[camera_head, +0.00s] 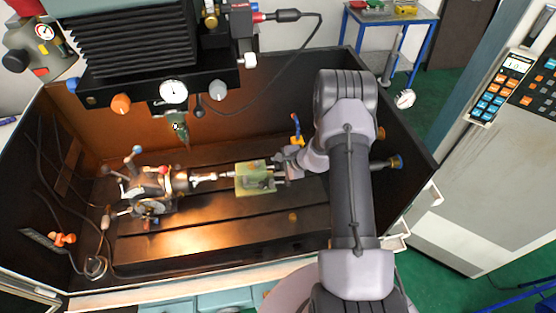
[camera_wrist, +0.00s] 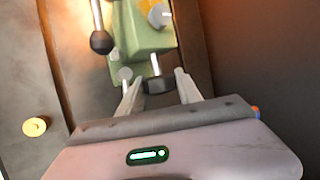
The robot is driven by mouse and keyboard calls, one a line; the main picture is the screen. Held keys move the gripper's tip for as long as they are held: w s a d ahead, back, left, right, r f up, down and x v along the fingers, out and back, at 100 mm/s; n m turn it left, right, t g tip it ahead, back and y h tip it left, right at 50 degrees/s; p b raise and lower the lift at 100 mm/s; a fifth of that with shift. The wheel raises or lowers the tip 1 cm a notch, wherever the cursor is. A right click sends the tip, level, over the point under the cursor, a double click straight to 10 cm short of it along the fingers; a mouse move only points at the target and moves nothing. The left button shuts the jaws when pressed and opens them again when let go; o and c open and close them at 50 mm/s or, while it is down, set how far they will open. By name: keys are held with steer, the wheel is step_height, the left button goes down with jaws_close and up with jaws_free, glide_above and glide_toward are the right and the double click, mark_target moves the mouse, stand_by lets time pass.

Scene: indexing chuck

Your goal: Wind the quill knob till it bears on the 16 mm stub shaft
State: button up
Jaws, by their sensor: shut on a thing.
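The green tailstock (camera_head: 243,184) stands on the dark machine bed, right of the indexing chuck (camera_head: 150,186). A pale stub shaft (camera_head: 205,178) lies between the chuck and the tailstock. Whether the quill touches it is too small to tell. My gripper (camera_head: 284,166) is at the tailstock's right end. In the wrist view, the dark quill knob (camera_wrist: 158,86) sits between my gripper's two fingers (camera_wrist: 158,82), with the green tailstock body (camera_wrist: 145,42) beyond. My gripper is shut on the knob. The fingers partly flank it, and the stub shaft is out of sight there.
A lever with a black ball (camera_wrist: 101,41) stands beside the tailstock, near the fingers. A spindle head (camera_head: 135,55) hangs over the bed, its tool (camera_head: 178,125) pointing down. Dark enclosure walls surround the bed. The front bed surface (camera_head: 215,238) is clear.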

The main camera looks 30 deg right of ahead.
steer(key=g+p, duration=0.2)
steer(key=p, duration=0.1)
steer(key=shift+w+d+r+m+g, duration=0.1)
steer(key=shift+w+r+m+g, duration=0.05)
steer(key=shift+r+m+g, duration=0.15)
steer(key=shift+f+g+y, duration=0.3)
steer(key=shift+g+y, duration=0.2)
steer(key=shift+g, duration=0.3)
steer(key=g+b, duration=0.1)
steer(key=b, duration=0.1)
steer(key=shift+f+m+b, duration=0.3)
steer(key=shift+b, duration=0.1)
steer(key=g+b, duration=0.1)
steer(key=b, duration=0.2)
steer(key=shift+f+g+y, duration=0.1)
steer(key=shift+g+y, duration=0.3)
steer(key=g+b, duration=0.1)
steer(key=b, duration=0.3)
steer(key=shift+m, duration=0.4)
steer(key=shift+r+g+y+b, duration=0.2)
steer(key=shift+g+y+b, duration=0.15)
steer(key=shift+b, duration=0.2)
steer(key=shift+r+g, duration=0.15)
steer(key=shift+g, duration=0.1)
steer(key=o, duration=1.4)
steer(key=shift+a, duration=0.2)
steer(key=shift+c, duration=0.2)
steer(key=shift+d, duration=0.1)
